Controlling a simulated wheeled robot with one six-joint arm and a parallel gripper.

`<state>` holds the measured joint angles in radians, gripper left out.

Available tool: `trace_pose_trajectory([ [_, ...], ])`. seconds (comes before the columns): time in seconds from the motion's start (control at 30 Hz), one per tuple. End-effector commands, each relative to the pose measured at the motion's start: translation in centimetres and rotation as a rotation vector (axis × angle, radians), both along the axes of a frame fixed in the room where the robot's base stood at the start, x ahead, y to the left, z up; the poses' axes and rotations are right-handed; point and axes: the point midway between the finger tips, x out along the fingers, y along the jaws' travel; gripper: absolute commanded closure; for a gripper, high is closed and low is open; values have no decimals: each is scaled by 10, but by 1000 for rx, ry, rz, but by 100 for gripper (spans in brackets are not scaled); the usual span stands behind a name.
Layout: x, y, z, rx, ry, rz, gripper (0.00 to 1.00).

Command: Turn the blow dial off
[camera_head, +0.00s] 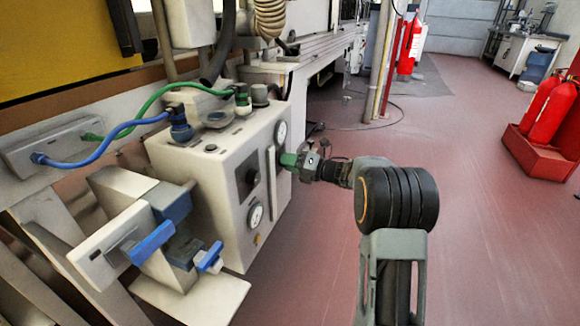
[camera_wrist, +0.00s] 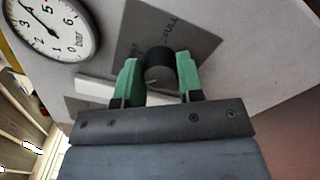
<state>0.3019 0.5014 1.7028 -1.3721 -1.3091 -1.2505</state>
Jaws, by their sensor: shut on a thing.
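The blow dial is a round black knob (camera_wrist: 159,66) with a small light pointer mark, on a grey label plate (camera_wrist: 190,38) reading "FULL" in the wrist view. My gripper (camera_wrist: 158,80) has its green fingers on both sides of the knob and is shut on it. In the head view my gripper (camera_head: 289,160) is at the front face of the beige control box (camera_head: 225,200). It hides the held dial there. The rest of the plate's lettering is hidden or unreadable.
A pressure gauge (camera_wrist: 52,25) sits beside the dial; the box also carries another black knob (camera_head: 252,177) and a lower gauge (camera_head: 255,215). Blue-handled valves (camera_head: 150,243) and hoses lie left. Red extinguishers (camera_head: 550,112) stand right. The red floor (camera_head: 480,240) between is clear.

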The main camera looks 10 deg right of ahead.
Motion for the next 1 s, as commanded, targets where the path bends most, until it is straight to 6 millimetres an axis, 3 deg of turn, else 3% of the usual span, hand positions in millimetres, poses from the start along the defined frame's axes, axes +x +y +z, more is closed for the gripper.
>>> trace_pose_trajectory([
  [0.5, -2, 1, -2, -259, -349, 6, 89],
  [1.0, -2, 1, -2, -373, -507, 6, 89],
])
